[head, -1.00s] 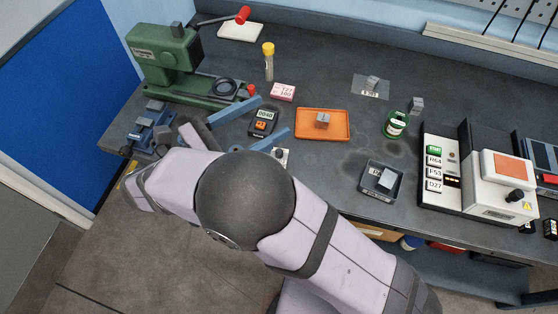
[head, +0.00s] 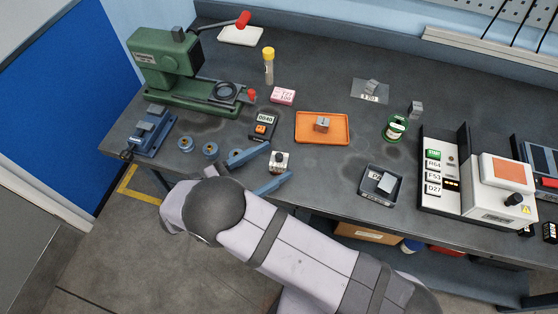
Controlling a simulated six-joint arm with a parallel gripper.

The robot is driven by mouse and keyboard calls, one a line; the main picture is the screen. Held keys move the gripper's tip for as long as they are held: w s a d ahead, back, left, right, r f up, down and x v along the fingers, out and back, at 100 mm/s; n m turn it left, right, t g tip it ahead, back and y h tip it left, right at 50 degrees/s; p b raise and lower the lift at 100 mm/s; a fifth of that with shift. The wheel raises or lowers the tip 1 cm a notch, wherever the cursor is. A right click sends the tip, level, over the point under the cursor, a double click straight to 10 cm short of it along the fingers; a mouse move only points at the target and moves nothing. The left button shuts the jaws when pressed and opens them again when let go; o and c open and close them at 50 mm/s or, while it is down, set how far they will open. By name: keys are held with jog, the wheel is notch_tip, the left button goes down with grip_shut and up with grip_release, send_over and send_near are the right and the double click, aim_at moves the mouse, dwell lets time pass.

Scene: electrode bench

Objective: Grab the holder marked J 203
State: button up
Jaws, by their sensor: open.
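Several small grey blocks that look like holders are on the bench. My gripper (head: 279,162) has two blue fingers spread apart, empty, at the front edge of the bench. It points right, below and left of the orange tray.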

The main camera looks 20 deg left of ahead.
jog(key=shift+x, duration=0.8)
jog(key=shift+w+d+r+p, duration=0.15)
jog(key=shift+w+d+p, duration=0.1)
jog(key=shift+p, duration=0.3)
jog(key=p+x, duration=0.2)
jog(key=x, duration=0.1)
jog(key=shift+w+d+r, duration=0.1)
jog(key=shift+w+d, duration=0.15)
jog(key=shift+w+d+p, duration=0.25)
jog(key=shift+w+p, duration=0.05)
jog(key=c, duration=1.5)
jog(key=shift+o, duration=0.2)
notch_tip(320, 180, up, 10)
jog(key=b, duration=0.2)
